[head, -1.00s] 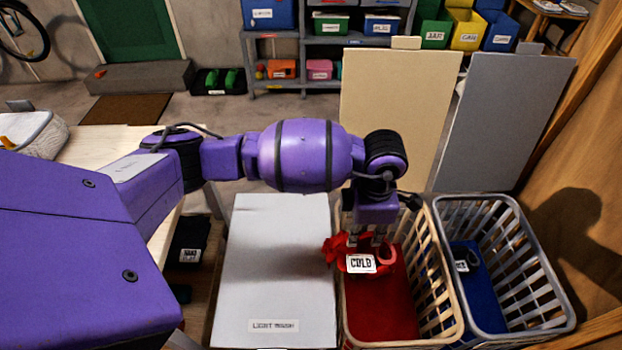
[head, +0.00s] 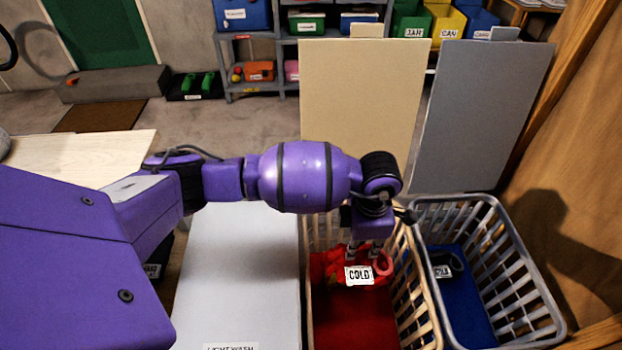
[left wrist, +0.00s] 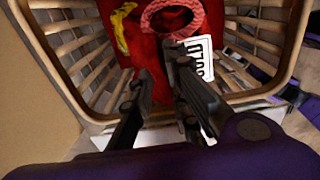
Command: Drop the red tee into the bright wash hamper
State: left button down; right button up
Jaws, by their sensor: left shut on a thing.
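The red tee (head: 337,264) hangs from my left gripper (head: 368,248), with a white COLD tag (head: 360,276) and a pinkish-red ring-shaped collar. My left gripper is shut on the tee. The tee is over the opening of the beige slatted hamper (head: 424,285), which has a red bottom and a raised beige lid (head: 360,95). In the left wrist view the tee (left wrist: 148,50), with a yellow patch, is framed by the hamper's slatted walls (left wrist: 75,50). I cannot tell whether the tee touches the red bottom. My right gripper is not in view.
A grey hamper (head: 541,306) with a blue bottom and a dark tagged item stands to the right, its grey lid (head: 478,120) raised. A white LIGHT WASH lid (head: 236,275) is shut at left. A wooden wall (head: 565,170) bounds the right side. Shelves with bins stand behind.

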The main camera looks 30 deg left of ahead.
pick_arm(q)
jog(key=shift+w+f+b, duration=0.15)
jog(key=shift+f+b, duration=0.15)
jog(key=shift+f, duration=0.35)
jog(key=c, duration=1.6)
grip_release()
notch_tip(320, 180, up, 12)
jog(key=shift+r, duration=0.1)
jog(key=shift+d, duration=0.1)
